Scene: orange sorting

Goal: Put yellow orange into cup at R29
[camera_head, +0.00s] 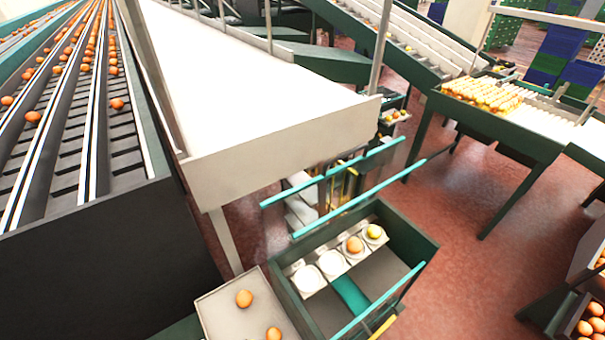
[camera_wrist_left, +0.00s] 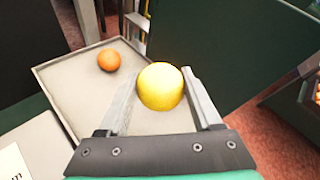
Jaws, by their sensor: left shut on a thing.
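In the left wrist view, a yellow orange (camera_wrist_left: 161,88) sits between the two fingers of my left gripper (camera_wrist_left: 160,92), which is shut on it. Behind it is a pale tray (camera_wrist_left: 75,92) with one orange fruit. In the head view, a row of white cups stands in a green box (camera_head: 415,240). The two nearer cups, one (camera_head: 308,280) and the other (camera_head: 331,263), look empty. Another cup holds an orange fruit (camera_head: 355,244), and the far end cup holds a yellow one (camera_head: 374,231). No R29 label is readable. My left gripper is outside the head view. My right gripper is in neither view.
The pale tray (camera_head: 225,325) beside the box holds an orange (camera_head: 245,298) and part of another (camera_head: 273,334). Teal rails (camera_head: 350,200) cross near the box. A white table (camera_head: 260,160) stands behind; a conveyor (camera_head: 100,140) with many oranges runs on the left.

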